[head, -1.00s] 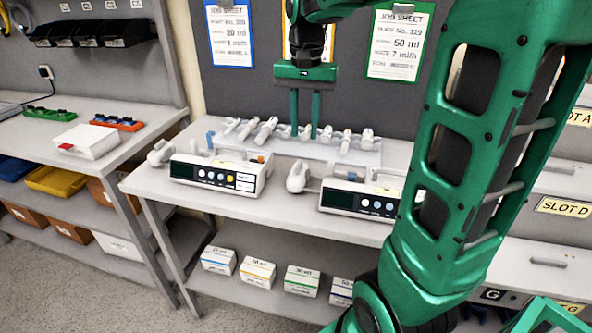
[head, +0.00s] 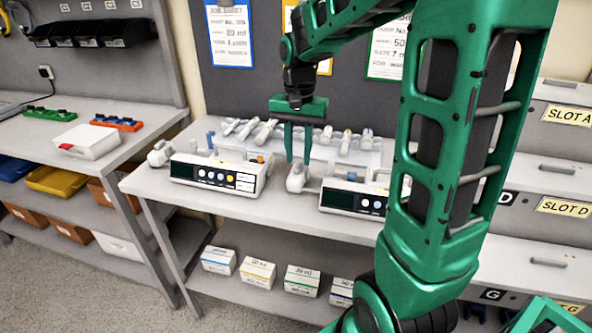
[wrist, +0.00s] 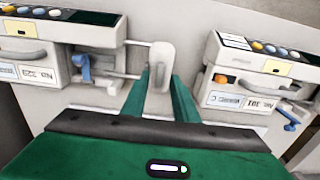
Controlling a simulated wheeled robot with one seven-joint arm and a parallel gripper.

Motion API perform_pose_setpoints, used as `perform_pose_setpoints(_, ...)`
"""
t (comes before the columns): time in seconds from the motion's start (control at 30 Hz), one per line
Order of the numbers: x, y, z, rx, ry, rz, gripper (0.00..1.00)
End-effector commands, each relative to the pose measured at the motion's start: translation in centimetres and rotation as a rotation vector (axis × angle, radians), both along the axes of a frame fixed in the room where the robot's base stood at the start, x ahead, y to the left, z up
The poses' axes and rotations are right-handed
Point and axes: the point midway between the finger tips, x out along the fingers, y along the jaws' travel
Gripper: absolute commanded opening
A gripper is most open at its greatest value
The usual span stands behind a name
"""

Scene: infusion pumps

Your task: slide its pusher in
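The right white pump (head: 350,199) stands on the bench. Its pusher, a pale rounded block (head: 296,180), sticks out to the left on rods. In the wrist view this pump (wrist: 60,50) is at the left, and the pusher block (wrist: 161,62) is at upper middle. My gripper (head: 298,161) points down at the block, its two green fingers apart. In the wrist view the gripper (wrist: 160,90) has one finger on each side of the block; I see no clear contact. A blue clamp (wrist: 82,66) sits on the pump by the rods.
A second pump (head: 216,178) with its own pusher (head: 158,154) stands to the left. Behind the pumps, several syringes lie on a pale rack (head: 345,153). A white box (head: 86,141) is on the left bench.

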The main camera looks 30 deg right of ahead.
Motion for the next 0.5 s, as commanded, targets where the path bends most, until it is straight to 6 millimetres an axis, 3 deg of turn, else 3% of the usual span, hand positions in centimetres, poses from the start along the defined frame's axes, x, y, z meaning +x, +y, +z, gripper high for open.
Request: perform_pose_setpoints(0.5,0.0,-0.01,-1.1,0.0,0.0,0.0,0.27)
